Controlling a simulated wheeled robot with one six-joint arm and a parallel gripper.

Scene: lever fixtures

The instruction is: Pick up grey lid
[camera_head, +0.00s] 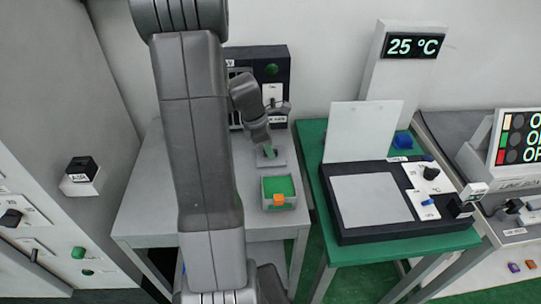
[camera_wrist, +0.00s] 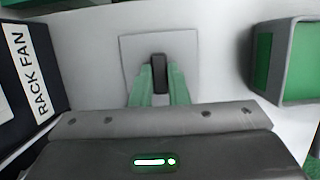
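The grey lid (camera_wrist: 188,48) is a pale square plate with a dark upright handle (camera_wrist: 160,72) at its middle. In the wrist view it lies on the grey surface, straight ahead of my gripper (camera_wrist: 160,82). The green fingers sit one on each side of the handle, with no clear gap to it. In the head view my gripper (camera_head: 269,152) points down at the lid (camera_head: 278,160) on the grey table, and partly hides it. I cannot tell any lift of the lid off the table.
A green table (camera_head: 440,243) with a black device (camera_head: 350,236) is to the right.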

